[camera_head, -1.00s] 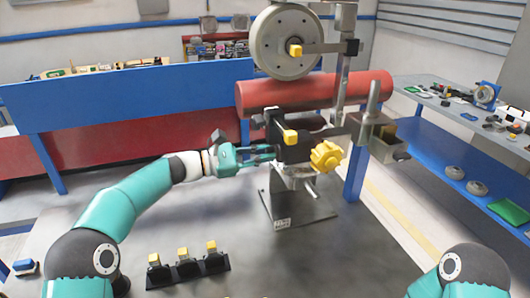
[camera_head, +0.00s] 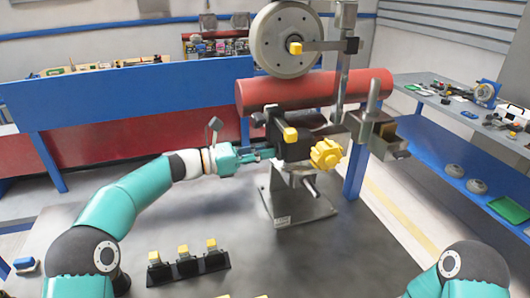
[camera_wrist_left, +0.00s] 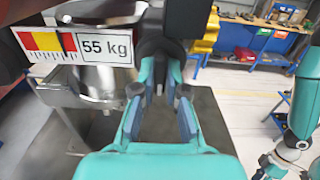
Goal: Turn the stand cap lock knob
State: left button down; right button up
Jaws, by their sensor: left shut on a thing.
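The stand (camera_head: 297,205) stands on the workbench, with a black head block (camera_head: 290,140) on top. A yellow lobed knob (camera_head: 326,153) is on the block's right side; it also shows in the left wrist view (camera_wrist_left: 207,35). My left gripper (camera_head: 268,152) reaches the block from the left, apart from the yellow knob. In the left wrist view its fingers (camera_wrist_left: 160,80) are shut on a dark part (camera_wrist_left: 160,47) of the head. The fingers hide most of this part, so I cannot tell whether it is the lock knob. My right gripper is out of view.
A grey wheel (camera_head: 284,40) and a red cylinder (camera_head: 318,92) are above and behind the stand. A black rack (camera_head: 188,266) with yellow-topped pieces sits at the front. A side bench (camera_head: 455,110) holds parts.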

pick_arm(q)
jog(key=c, duration=1.2)
grip_release()
jog(key=shift+w, duration=0.15)
jog(key=v, duration=1.2)
jog(key=shift+f, duration=0.1)
